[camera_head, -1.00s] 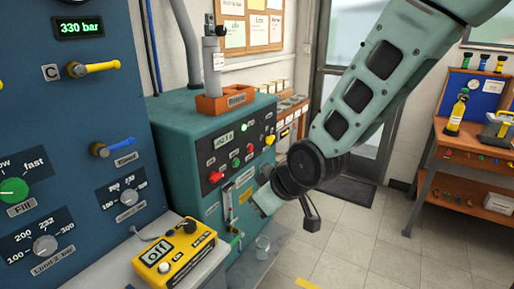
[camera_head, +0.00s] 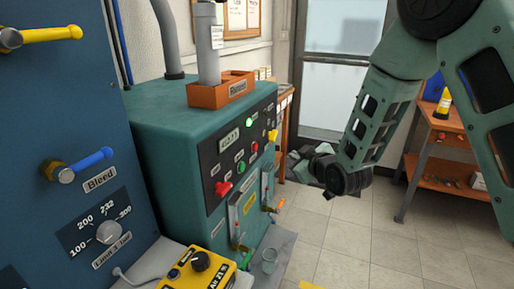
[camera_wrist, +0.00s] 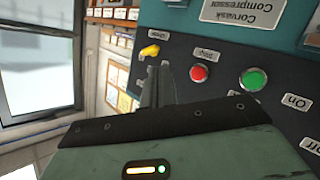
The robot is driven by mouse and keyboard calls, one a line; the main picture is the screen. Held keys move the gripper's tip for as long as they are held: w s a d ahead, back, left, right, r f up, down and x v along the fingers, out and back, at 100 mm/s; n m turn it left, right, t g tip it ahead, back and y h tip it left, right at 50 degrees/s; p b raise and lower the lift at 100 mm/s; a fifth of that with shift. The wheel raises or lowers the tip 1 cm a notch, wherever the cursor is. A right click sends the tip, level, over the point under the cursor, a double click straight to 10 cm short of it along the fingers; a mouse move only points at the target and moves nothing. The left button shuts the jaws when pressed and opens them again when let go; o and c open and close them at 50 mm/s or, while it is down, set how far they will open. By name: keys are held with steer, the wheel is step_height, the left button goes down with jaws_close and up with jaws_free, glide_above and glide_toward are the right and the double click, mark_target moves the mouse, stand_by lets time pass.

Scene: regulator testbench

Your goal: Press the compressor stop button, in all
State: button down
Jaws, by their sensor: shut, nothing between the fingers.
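The teal compressor (camera_head: 165,150) stands at the middle left of the head view, with a dark control panel (camera_head: 215,165). Its round red button (camera_head: 254,147) sits above and right of a green button (camera_head: 241,166). In the wrist view, which is turned over, the red button (camera_wrist: 198,73) has a small label that seems to read Stop, and the green button (camera_wrist: 254,80) is to its right. My gripper's fingers (camera_wrist: 159,75) are shut and empty, pointing toward the panel, left of the red button in that view. I cannot tell that they touch anything.
A yellow knob (camera_wrist: 150,50) is close to my fingers. A red switch (camera_head: 223,189) and a lit green lamp (camera_head: 249,122) are also on the panel. An orange tray (camera_head: 222,91) is on top, a glass beaker (camera_head: 270,258) below. The floor (camera_head: 355,240) to the right is clear.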

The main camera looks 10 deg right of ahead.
mark_target(255, 147)
stand_by(0.3)
steer(key=w+a, duration=0.5)
steer(key=a, duration=0.2)
steer(key=shift+p, duration=0.45)
steer(key=shift+w+a, duration=0.15)
steer(key=shift+a, duration=0.05)
stand_by(1.7)
steer(key=shift+w+a, duration=0.15)
steer(key=shift+a, duration=0.05)
steer(key=shift+w+a+b, duration=0.3)
steer(key=shift+a, duration=0.1)
stand_by(0.8)
steer(key=shift+s+d, duration=0.1)
steer(key=shift+d, duration=0.05)
steer(key=shift+s+d, duration=0.45)
steer(key=shift+d, duration=0.1)
stand_by(0.3)
